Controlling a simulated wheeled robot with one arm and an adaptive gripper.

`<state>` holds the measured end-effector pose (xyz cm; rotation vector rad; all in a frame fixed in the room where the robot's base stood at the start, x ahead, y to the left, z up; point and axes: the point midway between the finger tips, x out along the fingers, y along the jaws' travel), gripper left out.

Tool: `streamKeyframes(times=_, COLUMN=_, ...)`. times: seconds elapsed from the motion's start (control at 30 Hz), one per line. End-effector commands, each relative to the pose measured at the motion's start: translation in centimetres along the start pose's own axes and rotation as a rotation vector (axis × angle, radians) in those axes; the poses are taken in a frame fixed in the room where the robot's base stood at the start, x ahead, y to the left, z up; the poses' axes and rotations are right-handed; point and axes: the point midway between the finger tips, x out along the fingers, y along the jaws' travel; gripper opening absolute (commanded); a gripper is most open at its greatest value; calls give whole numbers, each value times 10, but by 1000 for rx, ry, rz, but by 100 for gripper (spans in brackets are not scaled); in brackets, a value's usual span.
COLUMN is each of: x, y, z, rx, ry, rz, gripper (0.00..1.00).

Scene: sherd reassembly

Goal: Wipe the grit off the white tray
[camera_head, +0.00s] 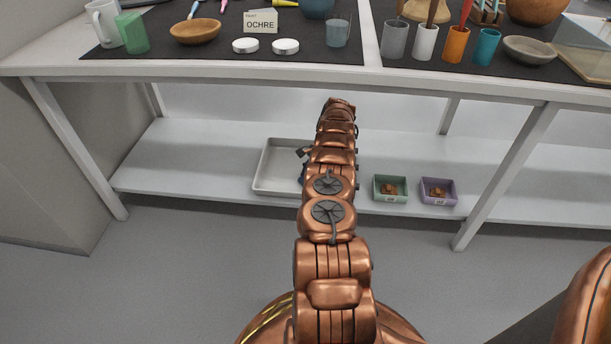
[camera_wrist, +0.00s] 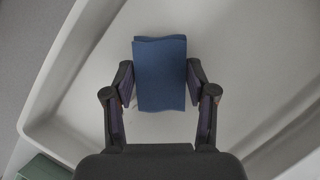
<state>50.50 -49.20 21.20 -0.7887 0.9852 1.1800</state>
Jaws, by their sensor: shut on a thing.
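The white tray (camera_head: 275,169) lies on the low shelf under the table, partly hidden behind my arm in the head view. In the wrist view the tray (camera_wrist: 90,62) fills most of the picture, with its raised rim at the left and lower right. My gripper (camera_wrist: 159,80) is over the tray's inside and shut on a blue cloth or sponge (camera_wrist: 160,75). I cannot tell whether the blue piece touches the tray floor. No grit can be made out on the visible tray floor. In the head view my gripper is mostly hidden by my arm.
A green bin (camera_head: 390,189) and a purple bin (camera_head: 438,191), each with brown pieces, stand right of the tray on the shelf (camera_head: 200,150). The tabletop (camera_head: 350,72) above overhangs the shelf. Table legs (camera_head: 505,180) stand at both sides. Cups and bowls crowd the tabletop.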

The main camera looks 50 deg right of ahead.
Motion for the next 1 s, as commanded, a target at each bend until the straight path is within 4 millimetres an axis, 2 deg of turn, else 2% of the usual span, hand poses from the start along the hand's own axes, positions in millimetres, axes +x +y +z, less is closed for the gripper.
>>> streamKeyframes(times=0.8, x=-12, y=29, z=-31, rx=-2, ry=3, rz=-2, gripper=28)
streamKeyframes(times=1.0, x=-14, y=30, z=-31, rx=-2, ry=2, rz=-1, gripper=28)
